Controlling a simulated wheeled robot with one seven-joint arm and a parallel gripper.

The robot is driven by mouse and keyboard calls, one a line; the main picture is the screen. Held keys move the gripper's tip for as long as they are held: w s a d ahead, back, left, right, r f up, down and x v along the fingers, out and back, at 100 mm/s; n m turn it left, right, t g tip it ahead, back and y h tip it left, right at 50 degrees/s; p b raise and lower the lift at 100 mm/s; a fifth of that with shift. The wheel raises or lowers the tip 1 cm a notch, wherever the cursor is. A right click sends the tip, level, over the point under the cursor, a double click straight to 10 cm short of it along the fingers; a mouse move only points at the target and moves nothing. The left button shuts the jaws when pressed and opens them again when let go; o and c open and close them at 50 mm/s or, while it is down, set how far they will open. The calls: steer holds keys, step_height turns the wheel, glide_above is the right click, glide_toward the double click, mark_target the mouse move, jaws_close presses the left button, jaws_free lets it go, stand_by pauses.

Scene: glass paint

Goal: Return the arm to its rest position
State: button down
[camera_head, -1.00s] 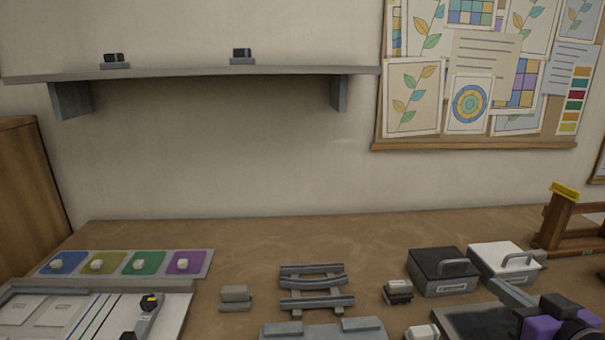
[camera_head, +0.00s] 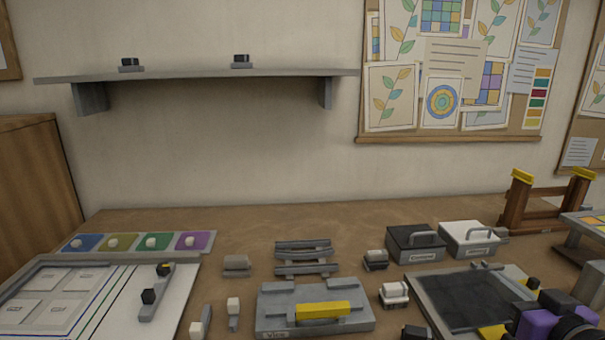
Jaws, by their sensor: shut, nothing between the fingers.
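Part of my own arm, in black and purple (camera_head: 540,322), shows in the bottom right corner of the head view. It overlaps the right side of a dark framed panel (camera_head: 470,300) on the workbench. I cannot make out my gripper's fingers in this view. The rest of the arm is cut off by the frame's edge.
The brown workbench (camera_head: 350,222) carries a grey fixture with a yellow bar (camera_head: 322,311), a black box (camera_head: 415,243), a white box (camera_head: 468,238), a wooden stand (camera_head: 540,222) and a white board (camera_head: 170,310). A wall shelf (camera_head: 215,73) hangs above. The bench's back strip is clear.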

steer(key=s+a+f, duration=0.5)
steer(key=s+a, duration=0.1)
steer(key=s, duration=0.6)
steer(key=s+a+f+g, duration=0.1)
steer(key=s+a+f, duration=0.4)
steer(key=s, duration=0.8)
steer(key=s+a+f+n, duration=0.1)
steer(key=s+a+f, duration=0.4)
steer(key=s+a, duration=0.3)
steer(key=s, duration=0.4)
steer(key=shift+s+a+f+y, duration=0.15)
steer(key=shift+s+a+y, duration=0.1)
steer(key=shift+s+y, duration=0.15)
